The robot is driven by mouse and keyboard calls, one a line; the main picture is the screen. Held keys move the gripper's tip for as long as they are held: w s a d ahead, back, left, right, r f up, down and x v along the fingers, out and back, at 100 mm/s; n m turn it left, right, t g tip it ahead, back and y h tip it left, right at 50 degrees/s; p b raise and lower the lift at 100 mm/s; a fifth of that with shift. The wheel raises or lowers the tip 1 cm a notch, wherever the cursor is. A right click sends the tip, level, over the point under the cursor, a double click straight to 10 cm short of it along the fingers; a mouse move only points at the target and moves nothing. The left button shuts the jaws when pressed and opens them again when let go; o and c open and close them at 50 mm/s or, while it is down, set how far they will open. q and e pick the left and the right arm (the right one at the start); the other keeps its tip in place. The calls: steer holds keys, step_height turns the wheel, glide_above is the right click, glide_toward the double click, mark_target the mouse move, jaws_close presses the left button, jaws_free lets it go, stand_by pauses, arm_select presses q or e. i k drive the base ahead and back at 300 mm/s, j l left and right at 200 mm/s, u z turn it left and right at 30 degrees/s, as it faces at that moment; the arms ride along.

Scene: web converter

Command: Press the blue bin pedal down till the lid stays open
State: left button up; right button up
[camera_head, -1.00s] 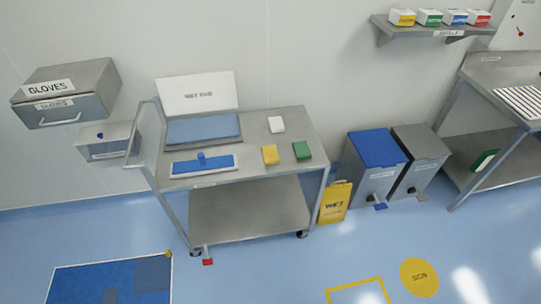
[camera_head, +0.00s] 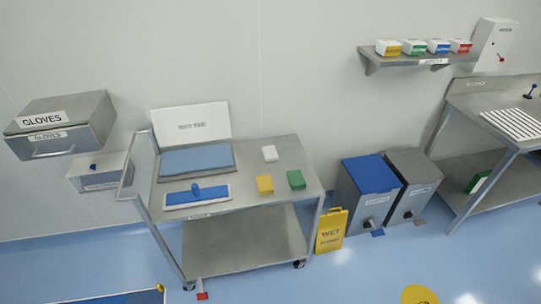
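The blue-lidded bin (camera_head: 367,194) stands on the floor against the wall, right of the cart, with its lid (camera_head: 371,174) shut. Its blue pedal (camera_head: 378,233) sticks out at the front base, close to the floor. A grey-lidded bin (camera_head: 413,187) with a grey pedal (camera_head: 419,222) stands right beside it, also shut. Neither of my grippers shows in the head view.
A steel cart (camera_head: 240,200) with a mop head, pads and sponges stands left of the bins. A yellow wet-floor sign (camera_head: 331,231) stands between cart and blue bin. A steel table (camera_head: 490,150) is at right.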

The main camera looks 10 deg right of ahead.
mark_target(376, 232)
steer(key=z, duration=1.45)
steer(key=i+u, duration=0.1)
steer(key=u, duration=0.4)
steer(key=i+l+u, duration=0.25)
steer(key=i+l, duration=0.15)
steer(key=i+l+u, duration=0.5)
steer(key=l, duration=0.45)
steer(key=i+l, duration=0.25)
steer(key=l, duration=0.2)
steer(key=i+l, duration=0.55)
steer(key=l, duration=0.3)
steer(key=i+u, duration=0.05)
